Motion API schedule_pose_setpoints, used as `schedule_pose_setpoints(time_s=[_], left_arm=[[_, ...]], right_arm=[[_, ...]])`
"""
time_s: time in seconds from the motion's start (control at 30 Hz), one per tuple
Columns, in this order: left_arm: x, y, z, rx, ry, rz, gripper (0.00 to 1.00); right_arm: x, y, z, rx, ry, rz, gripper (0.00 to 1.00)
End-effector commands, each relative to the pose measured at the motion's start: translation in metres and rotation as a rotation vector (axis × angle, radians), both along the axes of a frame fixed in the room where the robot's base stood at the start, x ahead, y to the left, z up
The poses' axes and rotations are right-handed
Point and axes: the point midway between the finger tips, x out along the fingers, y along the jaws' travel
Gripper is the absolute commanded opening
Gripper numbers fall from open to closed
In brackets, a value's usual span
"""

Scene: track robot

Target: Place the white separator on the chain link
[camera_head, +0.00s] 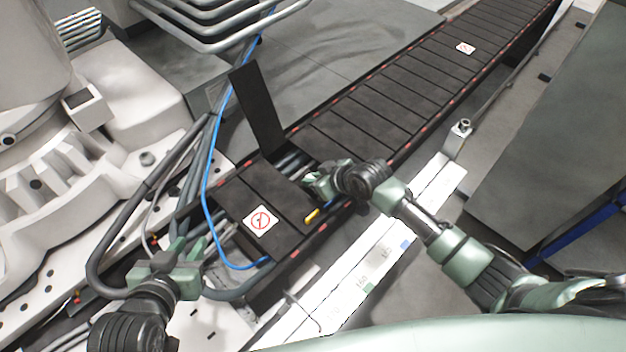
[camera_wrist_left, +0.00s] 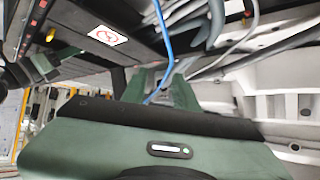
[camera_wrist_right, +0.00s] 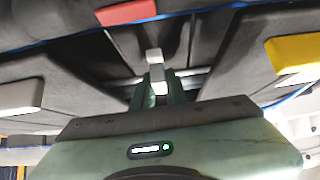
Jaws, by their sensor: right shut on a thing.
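My right gripper (camera_head: 312,184) reaches into the open part of the black cable chain (camera_head: 385,100). In the right wrist view its fingers (camera_wrist_right: 158,95) are shut on a small pale white-grey piece, the separator (camera_wrist_right: 154,62), which stands up between the fingertips. The separator is too hidden to make out in the head view. The open chain link (camera_head: 290,160) has its black lid (camera_head: 258,108) raised, with cables inside. My left gripper (camera_head: 190,250) is at the lower left beside the chain's near end; its fingers (camera_wrist_left: 160,90) stand apart in the left wrist view, empty.
A blue cable (camera_head: 206,170) loops down left of the chain. Grey hoses (camera_head: 160,190) run beside a white machine base (camera_head: 40,250). A yellow tab (camera_head: 312,215) and a warning sticker (camera_head: 261,221) are on the chain near my right gripper. A white rail (camera_head: 350,285) runs along the right.

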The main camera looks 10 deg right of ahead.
Motion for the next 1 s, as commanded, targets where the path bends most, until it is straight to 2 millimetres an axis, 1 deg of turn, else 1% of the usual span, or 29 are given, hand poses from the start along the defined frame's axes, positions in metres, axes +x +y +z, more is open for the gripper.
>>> schedule_pose_setpoints(time_s=[0.23,0.27,0.3,0.33,0.6,0.73,0.87,1.0], left_arm=[[0.001,0.0,0.001,-0.002,-0.008,0.0,0.29],[0.002,-0.001,0.002,-0.002,-0.01,0.0,0.29],[0.001,-0.001,0.002,-0.002,-0.01,0.0,0.29],[0.001,-0.001,0.001,-0.002,-0.009,0.0,0.29],[0.001,0.0,0.001,-0.002,-0.008,0.0,0.29],[0.0,0.0,0.001,0.0,0.002,0.0,0.29],[-0.016,0.006,-0.012,0.021,0.097,0.007,0.29],[-0.041,0.015,-0.028,0.052,0.237,0.017,0.29]], right_arm=[[0.0,0.0,-0.002,0.0,0.001,-0.001,0.0],[0.0,0.0,-0.002,0.001,0.0,-0.001,0.19],[0.0,0.0,-0.002,0.001,0.0,-0.001,0.3],[0.0,0.0,-0.002,0.001,0.0,-0.001,0.35],[0.0,0.0,-0.001,0.001,0.0,-0.001,0.35],[-0.001,-0.001,0.002,0.0,0.0,0.0,0.35],[-0.006,-0.004,0.009,0.001,0.0,-0.001,0.35],[-0.015,-0.011,0.021,0.0,0.0,-0.001,0.35]])
